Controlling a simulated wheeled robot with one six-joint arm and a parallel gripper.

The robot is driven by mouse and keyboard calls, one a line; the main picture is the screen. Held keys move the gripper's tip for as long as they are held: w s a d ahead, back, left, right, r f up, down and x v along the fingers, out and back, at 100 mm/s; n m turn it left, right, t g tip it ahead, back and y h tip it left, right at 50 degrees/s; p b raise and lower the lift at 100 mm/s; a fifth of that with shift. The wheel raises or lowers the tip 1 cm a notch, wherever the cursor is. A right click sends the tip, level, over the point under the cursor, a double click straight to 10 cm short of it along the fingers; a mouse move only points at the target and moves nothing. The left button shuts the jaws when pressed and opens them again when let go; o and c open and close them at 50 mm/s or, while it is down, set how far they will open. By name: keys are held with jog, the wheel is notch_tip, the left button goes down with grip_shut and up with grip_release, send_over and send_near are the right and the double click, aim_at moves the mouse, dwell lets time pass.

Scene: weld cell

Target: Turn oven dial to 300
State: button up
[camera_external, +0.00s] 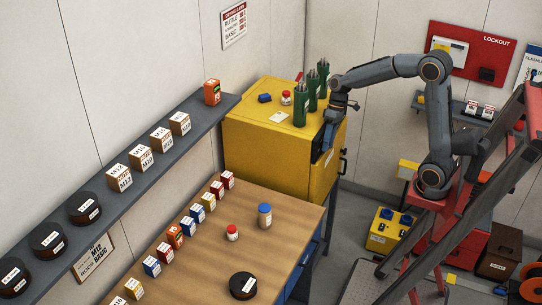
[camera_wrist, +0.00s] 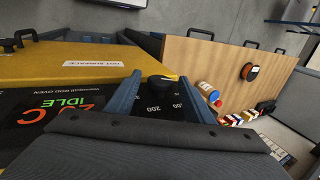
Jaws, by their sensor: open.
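The oven is a yellow cabinet (camera_external: 262,150) behind the table in the external view, and its yellow top also shows in the wrist view (camera_wrist: 60,62). In the wrist view its black control panel has a display (camera_wrist: 62,107) reading about 23 C and IDLE. The black oven dial (camera_wrist: 160,83) has a yellow pointer mark. My gripper (camera_wrist: 160,77) is open, with one blue-grey finger on each side of the dial. I cannot tell whether they touch it. In the external view my gripper (camera_external: 327,146) is at the oven's right-hand face, hiding the dial.
Green canisters (camera_external: 301,104) stand on the oven top near my wrist. A black door handle (camera_external: 343,160) is beside my gripper. The wooden table (camera_external: 205,268) in front holds small boxes and jars. A shelf (camera_external: 60,210) runs along the left wall.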

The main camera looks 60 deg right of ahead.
jog(key=shift+r, duration=0.1)
jog(key=b+v, duration=0.1)
jog(key=v, duration=0.6)
jog(key=shift+d+r+b, duration=0.2)
jog(key=shift+r+b, duration=0.1)
jog(key=shift+b, duration=0.1)
jog(key=shift+o, duration=0.2)
jog(key=a+f+m+t+p, duration=0.1)
jog(key=a+f+t+p, duration=0.1)
jog(key=f, duration=0.5)
jog(key=shift+s+a+t+p, duration=0.4)
jog(key=shift+a+t, duration=0.15)
jog(key=shift+t, duration=0.75)
jog(key=shift+c, duration=0.5)
